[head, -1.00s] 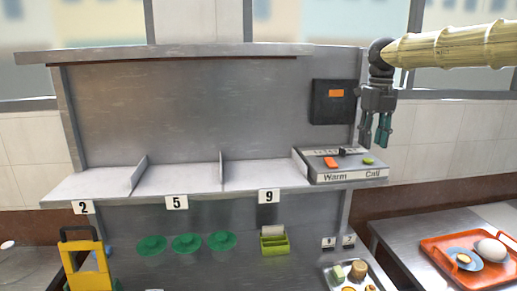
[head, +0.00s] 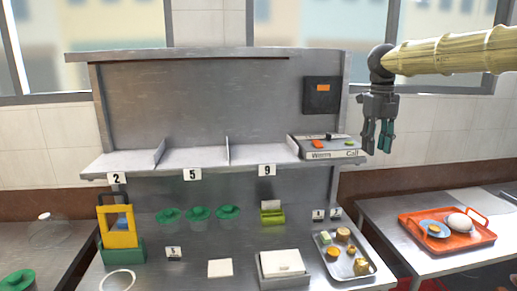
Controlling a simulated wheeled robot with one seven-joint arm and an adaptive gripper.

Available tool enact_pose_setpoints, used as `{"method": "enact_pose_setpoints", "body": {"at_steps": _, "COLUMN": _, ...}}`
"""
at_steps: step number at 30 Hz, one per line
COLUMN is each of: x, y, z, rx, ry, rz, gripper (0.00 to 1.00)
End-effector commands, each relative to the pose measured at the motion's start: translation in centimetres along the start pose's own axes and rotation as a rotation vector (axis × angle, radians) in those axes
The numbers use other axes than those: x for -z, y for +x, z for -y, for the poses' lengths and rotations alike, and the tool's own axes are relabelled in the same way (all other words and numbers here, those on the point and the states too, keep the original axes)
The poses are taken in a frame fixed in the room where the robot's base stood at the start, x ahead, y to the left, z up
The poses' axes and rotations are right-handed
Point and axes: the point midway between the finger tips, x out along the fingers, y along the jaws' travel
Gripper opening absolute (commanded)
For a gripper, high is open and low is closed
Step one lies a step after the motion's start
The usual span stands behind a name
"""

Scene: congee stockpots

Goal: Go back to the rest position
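My gripper (head: 377,136) hangs with its fingers pointing down from the end of my arm, at the upper right of the head view. Its two dark teal fingers show a gap between them, with nothing held. It appears just right of the steel shelf unit (head: 190,110) and of the control box (head: 330,153) with Warm and Call labels. The box has an orange button, a black knob and a green button.
Cards 2, 5 and 9 mark the shelf bays. An orange tray (head: 408,221) sits on the right table. A window is behind.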

Motion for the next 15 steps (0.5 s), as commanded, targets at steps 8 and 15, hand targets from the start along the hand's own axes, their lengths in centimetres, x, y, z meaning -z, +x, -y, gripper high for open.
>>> {"method": "enact_pose_setpoints", "body": {"at_steps": 8, "x": -1.0, "y": 6.2, "z": 0.2, "rx": 0.15, "ry": -0.082, "rz": -0.04, "gripper": 0.36}}
{"method": "enact_pose_setpoints", "body": {"at_steps": 15, "x": -1.2, "y": 13.6, "z": 1.4, "rx": 0.329, "ry": -0.205, "rz": -0.088, "gripper": 0.36}}
